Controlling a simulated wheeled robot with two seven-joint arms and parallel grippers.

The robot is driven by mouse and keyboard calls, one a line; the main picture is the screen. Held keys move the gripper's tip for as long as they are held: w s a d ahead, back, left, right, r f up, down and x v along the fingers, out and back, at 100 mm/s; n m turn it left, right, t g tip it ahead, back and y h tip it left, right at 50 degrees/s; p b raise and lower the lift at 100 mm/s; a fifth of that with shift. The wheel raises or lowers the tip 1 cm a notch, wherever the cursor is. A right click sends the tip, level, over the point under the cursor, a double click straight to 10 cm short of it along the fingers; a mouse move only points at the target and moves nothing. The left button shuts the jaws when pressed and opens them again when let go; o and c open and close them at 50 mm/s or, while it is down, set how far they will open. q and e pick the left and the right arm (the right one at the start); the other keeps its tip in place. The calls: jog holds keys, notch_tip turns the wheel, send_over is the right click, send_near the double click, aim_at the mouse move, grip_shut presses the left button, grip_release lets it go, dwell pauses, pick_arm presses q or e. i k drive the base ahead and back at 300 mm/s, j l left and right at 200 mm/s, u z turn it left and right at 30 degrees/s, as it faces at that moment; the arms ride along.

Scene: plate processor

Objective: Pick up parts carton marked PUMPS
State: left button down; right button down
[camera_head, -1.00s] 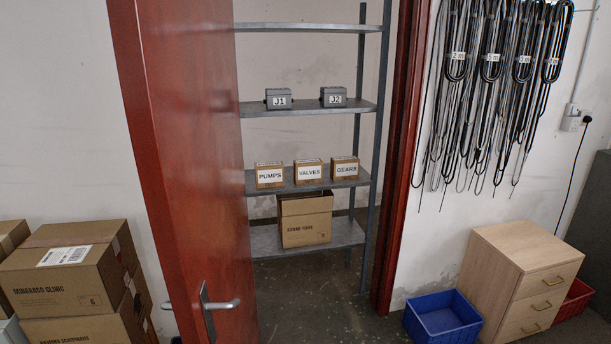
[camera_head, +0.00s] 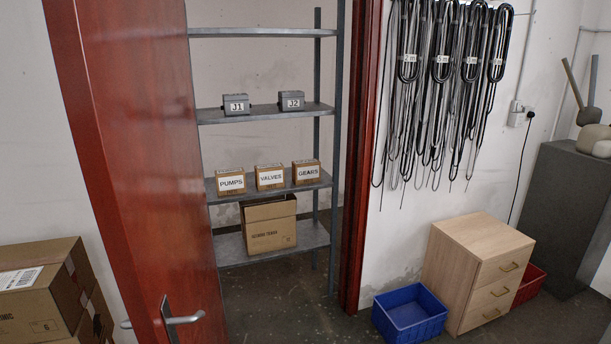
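The parts carton marked PUMPS (camera_head: 231,182) is a small brown box with a white label. It stands at the left end of a row on a grey metal shelf (camera_head: 262,191), beyond the open red door. The carton marked VALVES (camera_head: 270,177) is to its right, then the carton marked GEARS (camera_head: 306,173). The three cartons stand slightly apart. Neither of my grippers shows in the head view.
The red door (camera_head: 130,150) stands open at the left, its handle (camera_head: 170,321) low. Grey boxes J1 (camera_head: 236,104) and J2 (camera_head: 291,101) sit one shelf above; an open cardboard box (camera_head: 268,228) is below. A blue bin (camera_head: 408,315) and wooden drawers (camera_head: 476,270) stand right of the doorway.

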aim_at(232, 181)
jog(key=i+u, duration=0.15)
jog(key=u, duration=0.25)
jog(key=i+l+u, duration=0.1)
jog(key=u, duration=0.35)
jog(key=i+l+u, duration=0.1)
jog(key=u, duration=0.3)
jog(key=i+l+u, duration=0.15)
jog(key=l, duration=0.2)
jog(key=i+l+u, duration=0.15)
jog(key=l, duration=0.2)
jog(key=i+l+u, duration=0.15)
jog(key=l, duration=0.25)
jog(key=i+l+u, duration=0.15)
jog(key=l, duration=0.25)
jog(key=i+l+u, duration=0.15)
jog(key=l, duration=0.25)
jog(key=i+l+u, duration=0.15)
jog(key=l, duration=0.3)
